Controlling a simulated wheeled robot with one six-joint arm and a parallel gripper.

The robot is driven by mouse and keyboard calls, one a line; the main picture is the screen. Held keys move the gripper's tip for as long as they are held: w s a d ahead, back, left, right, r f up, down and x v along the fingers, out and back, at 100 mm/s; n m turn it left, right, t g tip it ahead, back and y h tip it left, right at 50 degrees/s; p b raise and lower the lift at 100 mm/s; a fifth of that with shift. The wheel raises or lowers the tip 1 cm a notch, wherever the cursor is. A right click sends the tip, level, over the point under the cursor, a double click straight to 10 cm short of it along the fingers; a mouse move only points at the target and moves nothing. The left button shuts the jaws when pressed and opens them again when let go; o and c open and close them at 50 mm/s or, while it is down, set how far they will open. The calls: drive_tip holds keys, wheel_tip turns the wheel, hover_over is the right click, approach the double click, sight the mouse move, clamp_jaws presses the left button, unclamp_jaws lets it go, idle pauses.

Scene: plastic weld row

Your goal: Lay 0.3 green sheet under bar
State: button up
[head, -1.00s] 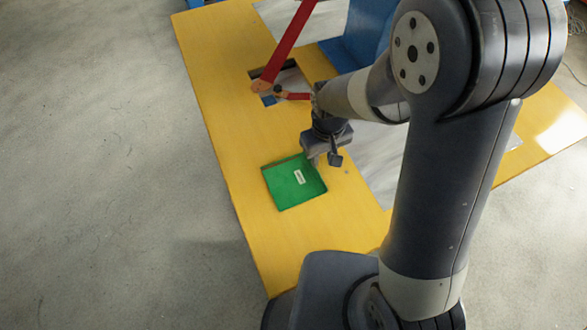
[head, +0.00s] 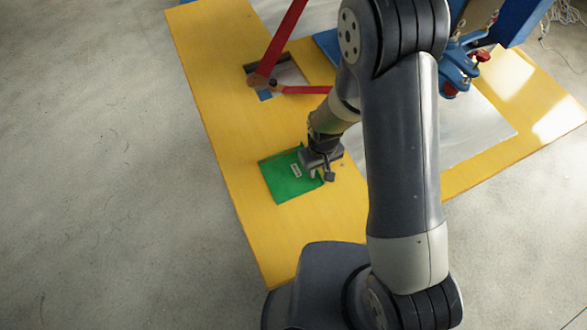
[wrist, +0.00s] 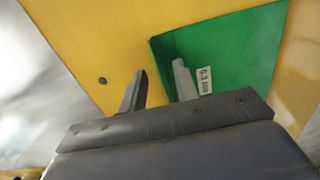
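The green sheet (head: 284,184) lies on the yellow table and bears a small white label. In the wrist view the sheet (wrist: 240,60) has a raised lip along its left edge, and the label reads roughly "0.3 mm". My gripper (head: 318,172) is at the sheet's right side in the head view. In the wrist view my gripper (wrist: 159,82) is open, with one finger over the sheet and the other over yellow table, on either side of the lip. I cannot tell whether the fingers touch it. I cannot tell which part is the bar.
The yellow table (head: 225,110) has a dark rectangular opening, with long red handles (head: 285,40) of a tool across it. A grey plate (head: 470,135) lies right of my arm. Blue equipment (head: 455,65) stands at the back right. The table left of the sheet is clear.

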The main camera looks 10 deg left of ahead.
drive_tip(key=shift+f, duration=0.2)
drive_tip(key=shift+c, duration=0.3)
clamp_jaws()
wheel_tip(320, 180, up, 10)
drive_tip(key=shift+b, duration=0.35)
idle(0.6)
